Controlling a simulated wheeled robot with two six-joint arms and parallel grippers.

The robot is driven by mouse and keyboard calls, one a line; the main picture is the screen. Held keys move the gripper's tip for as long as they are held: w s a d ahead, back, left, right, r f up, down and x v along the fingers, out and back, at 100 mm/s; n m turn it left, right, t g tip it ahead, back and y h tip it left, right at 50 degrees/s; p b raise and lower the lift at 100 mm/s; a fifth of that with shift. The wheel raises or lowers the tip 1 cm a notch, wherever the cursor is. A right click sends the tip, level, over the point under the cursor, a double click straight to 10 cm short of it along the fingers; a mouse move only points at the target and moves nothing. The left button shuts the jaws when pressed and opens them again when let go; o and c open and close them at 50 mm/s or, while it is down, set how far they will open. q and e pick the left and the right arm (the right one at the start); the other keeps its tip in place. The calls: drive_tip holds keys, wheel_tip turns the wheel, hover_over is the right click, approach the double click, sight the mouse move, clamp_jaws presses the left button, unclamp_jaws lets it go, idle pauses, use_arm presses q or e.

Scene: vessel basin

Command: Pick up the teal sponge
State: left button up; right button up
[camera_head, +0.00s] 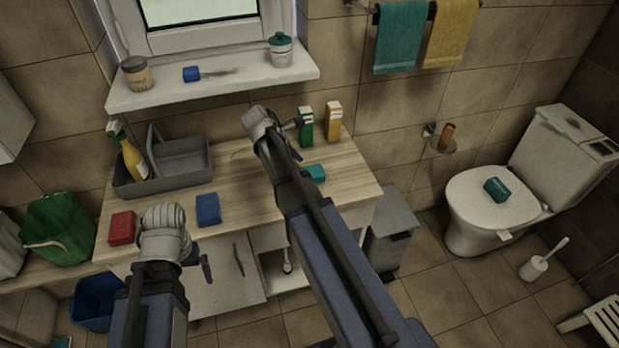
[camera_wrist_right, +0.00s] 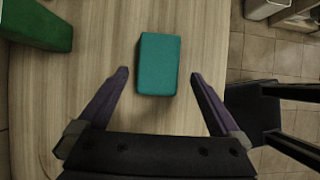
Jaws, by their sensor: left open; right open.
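A teal sponge (camera_head: 315,173) lies on the wooden counter, partly hidden behind my right arm in the head view. In the right wrist view the teal sponge (camera_wrist_right: 158,55) lies upright in the picture, just beyond and between the fingertips. My right gripper (camera_wrist_right: 160,74) is open, with a fingertip on each side of the sponge's near end; I see no contact. My left gripper (camera_head: 205,268) is open and empty in front of the counter, its fingers small and dark in the head view. Another teal block (camera_head: 496,189) lies on the toilet lid.
A red block (camera_head: 122,228) and a blue block (camera_head: 208,209) lie on the counter's left part. A grey caddy (camera_head: 180,165) stands behind them. Green (camera_head: 306,126) and orange (camera_head: 334,121) cartons stand at the back. A grey bin (camera_head: 393,225) stands right of the counter.

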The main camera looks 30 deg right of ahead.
sight(310, 172)
drive_tip(key=b+x, duration=0.4)
drive_tip(key=x, duration=0.1)
drive_tip(key=shift+w+d, duration=0.1)
drive_tip(key=shift+d, duration=0.15)
drive_tip(key=shift+r, duration=0.15)
drive_tip(key=c, duration=1.4)
drive_tip(key=shift+r+p, duration=0.15)
drive_tip(key=shift+p, duration=0.15)
wheel_tip(310, 172, up, 10)
drive_tip(key=p, duration=1)
